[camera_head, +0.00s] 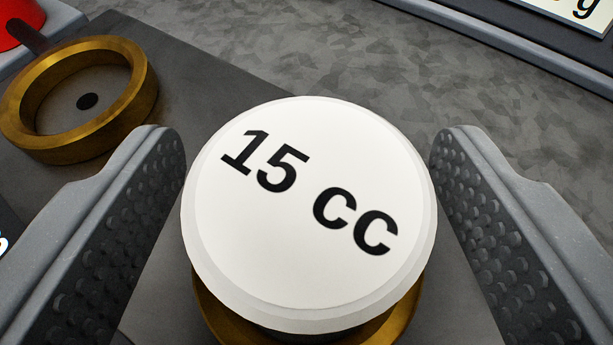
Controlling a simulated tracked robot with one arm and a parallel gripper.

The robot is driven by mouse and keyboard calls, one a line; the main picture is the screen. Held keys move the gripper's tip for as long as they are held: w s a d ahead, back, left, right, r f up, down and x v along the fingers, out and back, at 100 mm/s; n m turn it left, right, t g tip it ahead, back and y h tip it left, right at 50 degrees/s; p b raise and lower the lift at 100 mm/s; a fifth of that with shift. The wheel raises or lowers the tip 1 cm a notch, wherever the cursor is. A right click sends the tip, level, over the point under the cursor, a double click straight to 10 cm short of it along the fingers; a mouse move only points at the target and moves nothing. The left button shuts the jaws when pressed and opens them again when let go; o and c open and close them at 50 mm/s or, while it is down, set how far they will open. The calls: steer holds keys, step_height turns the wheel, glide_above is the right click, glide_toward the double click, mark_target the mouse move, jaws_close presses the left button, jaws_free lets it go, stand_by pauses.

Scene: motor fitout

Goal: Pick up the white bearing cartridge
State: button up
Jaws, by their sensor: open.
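The white bearing cartridge (300,285) has a round white top with "15 cc" in black and fills the middle of the view. It sits in or on a brass ring (228,318), whose edge shows below it. My gripper (305,150) is open, with one dark dimpled finger pad to the left of the cartridge and one to the right. The left pad is very close to the cartridge's side; I cannot tell if it touches. A small gap shows on the right. The cartridge's lower body is hidden under its top.
An empty brass ring (22,118) with a dark hole in its middle is at the upper left on a dark grey plate (185,75). A red object (18,28) is at the top left corner. A grey-edged panel with lettering (530,48) is at the top right. Mottled grey floor lies between.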

steer(key=c, duration=1.4)
steer(key=shift+o, duration=0.2)
